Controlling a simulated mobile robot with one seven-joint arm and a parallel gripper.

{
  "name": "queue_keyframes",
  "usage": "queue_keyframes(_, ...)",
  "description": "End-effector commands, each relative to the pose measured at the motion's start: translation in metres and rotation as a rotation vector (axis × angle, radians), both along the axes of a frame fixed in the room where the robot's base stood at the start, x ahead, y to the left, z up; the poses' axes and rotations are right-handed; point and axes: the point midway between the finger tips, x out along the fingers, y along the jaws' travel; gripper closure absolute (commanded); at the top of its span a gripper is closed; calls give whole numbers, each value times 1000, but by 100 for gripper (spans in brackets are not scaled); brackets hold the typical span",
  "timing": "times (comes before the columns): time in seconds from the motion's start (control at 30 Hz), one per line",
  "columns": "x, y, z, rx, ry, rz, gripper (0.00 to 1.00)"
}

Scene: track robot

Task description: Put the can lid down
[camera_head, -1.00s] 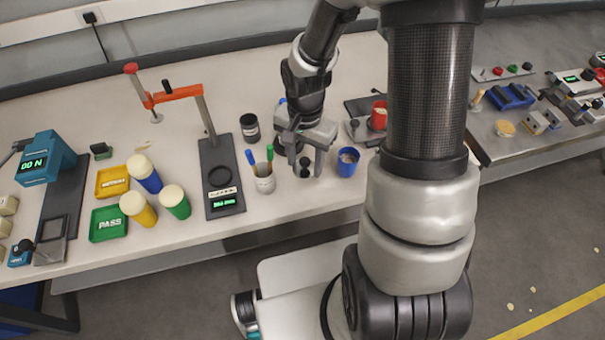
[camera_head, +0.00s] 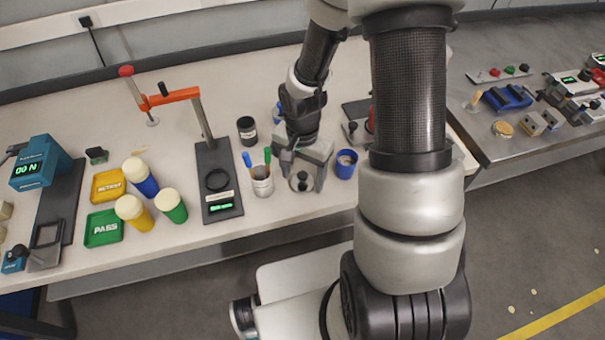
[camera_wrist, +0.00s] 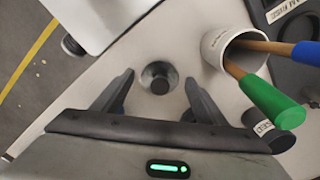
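The can lid (camera_head: 301,185) is a small grey disc with a black knob. It appears to lie flat on the pale bench, knob up, near the front edge. The lid also shows in the wrist view (camera_wrist: 159,79), in line with the gap between my fingers. My gripper (camera_head: 306,178) is above it, pointing down. In the wrist view my gripper (camera_wrist: 160,80) is open, with clear space between each finger and the knob. An open blue can (camera_head: 346,164) stands just right of the lid in the head view.
A white pen cup (camera_head: 262,183) with brushes and pens stands close to the left of my gripper; the wrist view shows the cup (camera_wrist: 214,50) beside one finger. A dark jar (camera_head: 247,130) is behind it. A black press stand (camera_head: 217,190) is further left.

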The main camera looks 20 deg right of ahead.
Motion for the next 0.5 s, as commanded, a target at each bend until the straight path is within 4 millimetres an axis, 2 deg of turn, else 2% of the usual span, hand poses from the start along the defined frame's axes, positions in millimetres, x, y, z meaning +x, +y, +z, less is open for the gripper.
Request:
queue_keyframes(0.17,0,0,1,0,0,0,34)
queue_keyframes(0.3,1,0,9,0,-3,-1,34)
queue_keyframes(0.5,2,-1,49,-1,-7,-1,34)
